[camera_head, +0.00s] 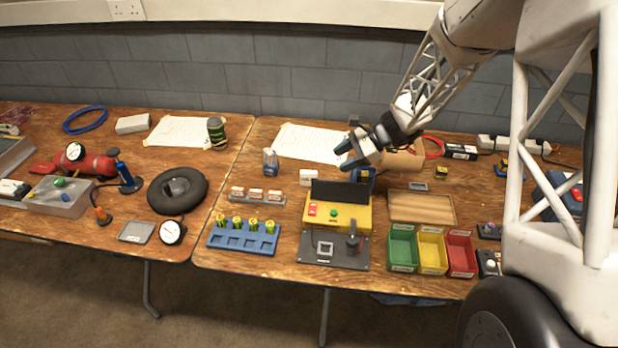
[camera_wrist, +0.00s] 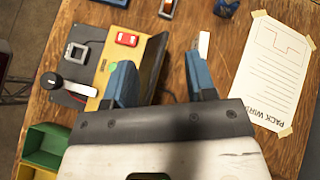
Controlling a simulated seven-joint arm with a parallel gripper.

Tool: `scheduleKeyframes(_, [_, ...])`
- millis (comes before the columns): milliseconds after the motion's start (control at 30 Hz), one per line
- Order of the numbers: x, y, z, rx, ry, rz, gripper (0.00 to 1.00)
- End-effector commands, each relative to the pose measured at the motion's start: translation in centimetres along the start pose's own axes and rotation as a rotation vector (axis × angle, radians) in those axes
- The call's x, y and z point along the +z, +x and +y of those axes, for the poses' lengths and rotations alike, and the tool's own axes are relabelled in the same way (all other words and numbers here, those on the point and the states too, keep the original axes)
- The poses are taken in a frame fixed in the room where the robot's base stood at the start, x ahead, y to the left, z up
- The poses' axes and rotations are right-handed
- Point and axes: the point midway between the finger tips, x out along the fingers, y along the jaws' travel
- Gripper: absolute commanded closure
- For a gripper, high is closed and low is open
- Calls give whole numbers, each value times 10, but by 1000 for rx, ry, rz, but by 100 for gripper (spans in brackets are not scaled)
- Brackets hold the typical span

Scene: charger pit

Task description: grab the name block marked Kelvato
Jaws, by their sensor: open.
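Three small orange-and-white blocks stand in a row on a grey rack (camera_head: 257,196) left of the yellow tester box. Their lettering is too small to read, so I cannot tell which is marked Kelvato. The end of the rack shows at the top edge of the wrist view (camera_wrist: 167,8). My gripper (camera_head: 346,157) is open and empty above the table behind the yellow box, right of the rack. In the wrist view its blue fingers (camera_wrist: 160,82) are spread apart. A small white block (camera_head: 308,177) lies near the fingers; it shows partly hidden by one finger in the wrist view (camera_wrist: 204,44).
The yellow box (camera_head: 345,216) with its raised black lid stands near my gripper. A blue battery tray (camera_head: 243,239) is in front of the rack. Green, yellow and red bins (camera_head: 403,250) are at the right. A blue-and-white container (camera_head: 270,161) stands behind the rack.

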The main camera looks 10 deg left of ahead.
Motion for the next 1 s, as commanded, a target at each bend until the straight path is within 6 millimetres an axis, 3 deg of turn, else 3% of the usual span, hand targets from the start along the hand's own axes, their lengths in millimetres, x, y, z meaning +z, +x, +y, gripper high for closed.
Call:
scheduleKeyframes(500, [-84,69,-49,-101,257,-162,49])
scheduleKeyframes(700, [-101,82,-56,-122,309,-193,49])
scheduleKeyframes(1000, [-104,84,-58,-127,317,-198,49])
